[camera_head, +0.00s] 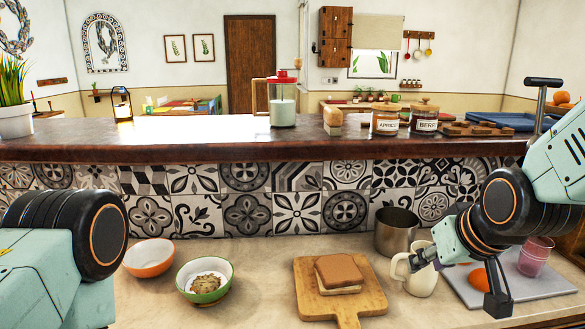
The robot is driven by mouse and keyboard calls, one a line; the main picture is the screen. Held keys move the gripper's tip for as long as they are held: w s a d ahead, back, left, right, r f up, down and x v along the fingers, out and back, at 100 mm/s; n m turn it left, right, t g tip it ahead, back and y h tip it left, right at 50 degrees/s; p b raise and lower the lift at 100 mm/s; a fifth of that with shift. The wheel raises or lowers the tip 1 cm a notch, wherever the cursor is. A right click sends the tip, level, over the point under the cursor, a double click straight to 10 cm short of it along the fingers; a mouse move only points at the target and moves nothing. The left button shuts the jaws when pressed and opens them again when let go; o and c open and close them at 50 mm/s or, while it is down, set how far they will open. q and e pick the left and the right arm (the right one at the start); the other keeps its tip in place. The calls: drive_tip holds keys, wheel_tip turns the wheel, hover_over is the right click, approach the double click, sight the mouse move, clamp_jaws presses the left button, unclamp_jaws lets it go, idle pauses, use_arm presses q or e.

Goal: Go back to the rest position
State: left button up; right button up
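My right gripper (460,281) hangs over the counter at the lower right. Its two fingers are spread apart with nothing between them. One finger is in front of the upper part of a cream mug (421,281); whether it touches the mug I cannot tell. The other finger hangs at the near edge of a grey board (540,284). Of my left arm only teal and black links show at the lower left; its gripper is out of view.
A wooden board (306,300) holds bread slices (340,272). An orange bowl (149,258) and a green bowl (205,281) with food stand left of it. A metal pot (396,231) stands behind the mug. A raised shelf (200,138) holds jars and a pitcher (283,103).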

drive_tip(key=s+f+m+g+b, duration=0.1)
drive_tip(key=s+f, duration=0.4)
drive_tip(key=f, duration=0.7)
drive_tip(key=s+f+g+b, duration=0.15)
drive_tip(key=s+f, duration=0.35)
drive_tip(key=f, duration=0.8)
drive_tip(key=s+f+g+b, duration=0.1)
drive_tip(key=s+f+g, duration=0.1)
drive_tip(key=s+f, duration=0.4)
drive_tip(key=s+f+g, duration=0.2)
drive_tip(key=s+f, duration=0.5)
drive_tip(key=s, duration=0.6)
drive_tip(key=shift+s+g+h+b, duration=0.35)
drive_tip(key=shift+h+b, duration=0.05)
